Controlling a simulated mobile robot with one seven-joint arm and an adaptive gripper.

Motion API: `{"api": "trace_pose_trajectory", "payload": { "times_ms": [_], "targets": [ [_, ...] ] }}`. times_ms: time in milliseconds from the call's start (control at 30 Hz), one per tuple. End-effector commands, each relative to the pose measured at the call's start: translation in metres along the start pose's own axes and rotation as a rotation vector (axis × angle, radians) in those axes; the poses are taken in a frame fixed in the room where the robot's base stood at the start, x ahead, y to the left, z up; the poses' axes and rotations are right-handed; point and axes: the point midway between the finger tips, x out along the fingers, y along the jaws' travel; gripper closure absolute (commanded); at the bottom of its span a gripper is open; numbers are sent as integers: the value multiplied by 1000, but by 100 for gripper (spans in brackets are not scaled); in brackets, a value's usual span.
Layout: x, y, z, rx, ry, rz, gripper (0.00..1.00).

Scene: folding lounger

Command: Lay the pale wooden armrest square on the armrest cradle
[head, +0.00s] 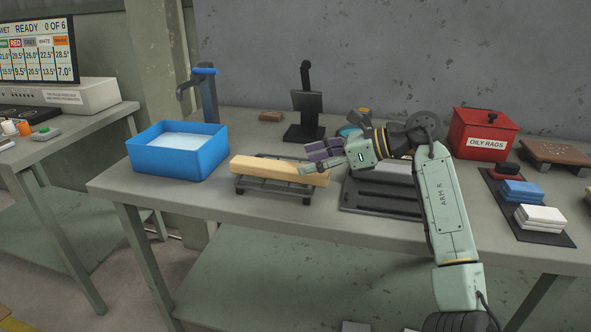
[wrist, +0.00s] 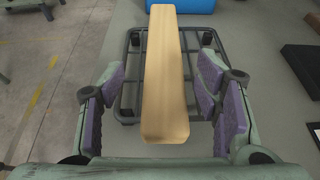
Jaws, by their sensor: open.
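The pale wooden armrest (head: 280,170) is a long plain bar lying across a dark slatted stand with corner posts (head: 250,187), which looks like the cradle, though no label shows this. In the wrist view the armrest (wrist: 166,75) runs lengthwise over the stand (wrist: 128,95), roughly parallel to its sides, and its near end sticks out past the stand. My gripper (head: 310,160) is at the armrest's right end in the head view. In the wrist view its open purple-padded fingers (wrist: 164,108) stand on either side of the bar, with gaps visible at both sides.
A blue water tub (head: 178,150) stands left of the stand. A dark grooved tray (head: 375,208) lies right of it, partly under my arm. A black upright device (head: 306,112) is behind. A red oily-rags bin (head: 484,135) stands at right. The bench front is clear.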

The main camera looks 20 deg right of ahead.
Motion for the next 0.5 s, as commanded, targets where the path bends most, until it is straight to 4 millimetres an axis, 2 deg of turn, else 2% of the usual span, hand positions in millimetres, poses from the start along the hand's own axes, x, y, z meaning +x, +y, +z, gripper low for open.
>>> {"api": "trace_pose_trajectory", "payload": {
  "times_ms": [100,200,333,500],
  "targets": [
    [-23,0,-1,1,1,-3,42],
    [-37,-1,0,2,1,-1,42],
    [-48,0,0,1,0,-1,42],
    [-51,0,1,1,0,0,42]
  ]
}}
